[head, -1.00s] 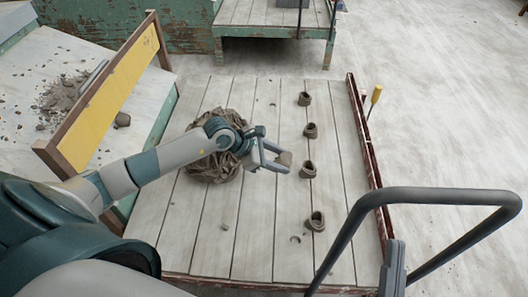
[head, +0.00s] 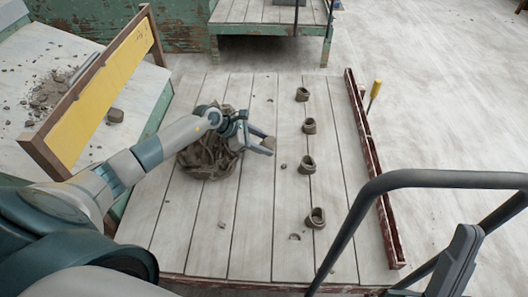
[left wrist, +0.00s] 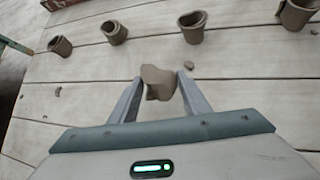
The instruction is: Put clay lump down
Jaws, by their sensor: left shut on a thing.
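My left gripper (head: 268,144) is shut on a brown clay lump (left wrist: 157,82), which shows between the two fingertips in the left wrist view. In the head view the fingers largely hide the lump. The gripper is over the plank platform (head: 255,250), left of a row of small clay pots, and I cannot tell its exact height above the boards. A dark crumpled heap (head: 208,165) lies on the platform behind and left of the gripper, partly covered by my arm. My right gripper is not in view.
Several small pots stand in a row, including the nearest pot (head: 315,218). Small crumbs lie on the boards. A yellow board (head: 95,100) edges the left table with clay debris (head: 48,93). A reddish rail (head: 372,165) bounds the right. Bare planks lie at front left.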

